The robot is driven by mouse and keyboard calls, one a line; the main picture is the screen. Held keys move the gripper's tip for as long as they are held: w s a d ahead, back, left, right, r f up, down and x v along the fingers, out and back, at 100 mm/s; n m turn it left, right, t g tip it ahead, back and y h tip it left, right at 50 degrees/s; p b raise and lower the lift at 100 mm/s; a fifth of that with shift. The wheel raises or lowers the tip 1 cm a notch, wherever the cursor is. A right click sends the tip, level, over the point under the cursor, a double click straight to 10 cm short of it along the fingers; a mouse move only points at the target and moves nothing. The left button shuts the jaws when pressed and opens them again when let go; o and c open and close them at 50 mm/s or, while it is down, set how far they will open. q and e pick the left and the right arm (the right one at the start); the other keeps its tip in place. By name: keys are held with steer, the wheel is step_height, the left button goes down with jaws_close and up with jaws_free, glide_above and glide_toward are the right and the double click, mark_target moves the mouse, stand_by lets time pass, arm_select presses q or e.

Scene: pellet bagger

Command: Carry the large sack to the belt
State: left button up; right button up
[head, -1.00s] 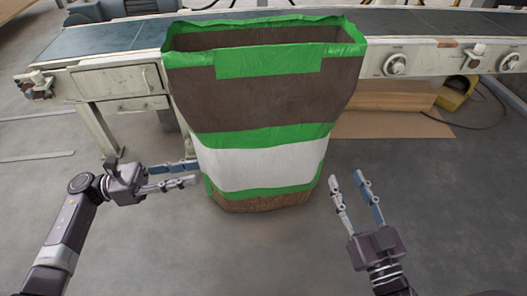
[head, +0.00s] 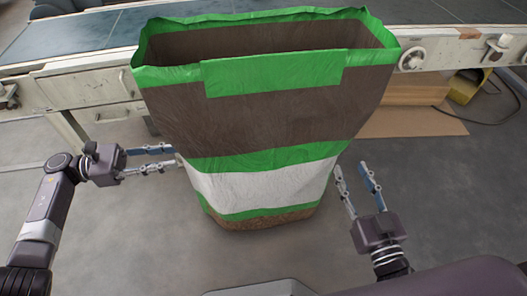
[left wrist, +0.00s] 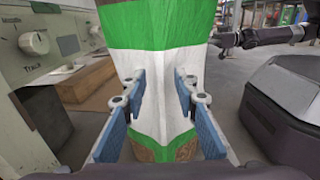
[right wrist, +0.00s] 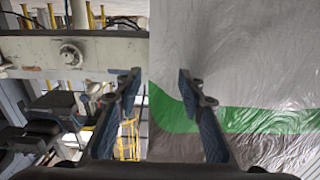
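The large sack (head: 265,120) stands on the floor before the belt (head: 85,38). It is brown with green bands, a white band and an open green-rimmed top. My left gripper (head: 172,157) is open at the sack's left side, level with the white band. In the left wrist view the sack's edge (left wrist: 160,110) lies between its spread fingers. My right gripper (head: 353,170) is open at the sack's right side. In the right wrist view the sack's edge (right wrist: 165,120) falls between the fingers; I cannot tell whether they touch it.
The belt's pale frame (head: 75,83) with knobs and a drawer runs behind the sack, which hides its middle. A flat cardboard piece (head: 415,122) and a yellow object (head: 463,88) lie under the belt at right. The grey floor (head: 110,245) is clear at left.

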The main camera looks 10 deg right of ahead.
mark_target(197, 153)
stand_by(0.3)
